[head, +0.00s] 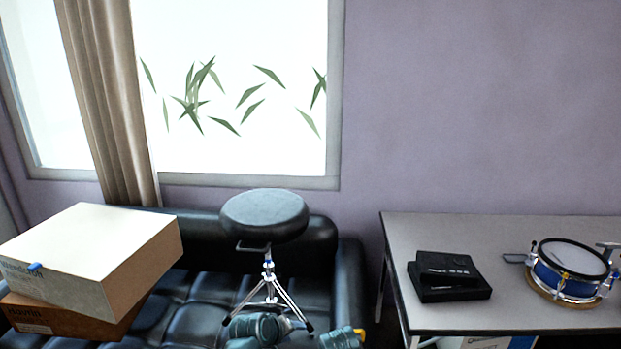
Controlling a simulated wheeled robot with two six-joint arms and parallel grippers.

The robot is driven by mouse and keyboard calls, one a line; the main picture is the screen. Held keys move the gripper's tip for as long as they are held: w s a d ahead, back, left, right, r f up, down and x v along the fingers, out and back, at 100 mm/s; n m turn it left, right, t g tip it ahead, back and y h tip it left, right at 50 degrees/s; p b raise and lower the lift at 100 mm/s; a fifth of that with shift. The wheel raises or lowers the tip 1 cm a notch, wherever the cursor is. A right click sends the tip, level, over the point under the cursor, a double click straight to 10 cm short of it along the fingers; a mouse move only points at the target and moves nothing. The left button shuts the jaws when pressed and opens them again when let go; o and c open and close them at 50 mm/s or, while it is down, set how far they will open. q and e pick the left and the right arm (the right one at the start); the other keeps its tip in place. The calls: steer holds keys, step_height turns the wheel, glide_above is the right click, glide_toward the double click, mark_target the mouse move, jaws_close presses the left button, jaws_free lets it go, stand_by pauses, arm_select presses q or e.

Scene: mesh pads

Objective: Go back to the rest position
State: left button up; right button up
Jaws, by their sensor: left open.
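My left arm shows at the bottom edge, in front of the sofa and below the stool. Its left gripper (360,334) is only partly in view, with a small orange-yellow part showing, and I see nothing held in it. The gap between its fingers is hard to make out. My right gripper is not in view. A blue-shelled drum (570,264) with a pale head lies on the grey table (440,233) at the right, well apart from my left gripper.
A black round stool (264,214) on chrome legs stands at the black sofa (190,285). Two stacked cartons (95,250) are at the left. Black cases (448,279) lie left of the drum. The table's back left is clear.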

arm_select(q)
steer(key=s+d+f+m+g+y+p, duration=0.1)
steer(key=s+f+m+g+y, duration=0.25)
steer(key=s, duration=0.55)
steer(key=s+f+m+g+y, duration=0.1)
steer(key=s+m+g+y, duration=0.1)
steer(key=s+m+g, duration=0.45)
step_height(320, 180, up, 12)
steer(key=s+t+p, duration=0.1)
steer(key=t+p, duration=0.1)
steer(key=p, duration=1)
steer(key=shift+s, duration=0.4)
steer(key=shift+h, duration=0.25)
steer(key=shift+w, duration=0.2)
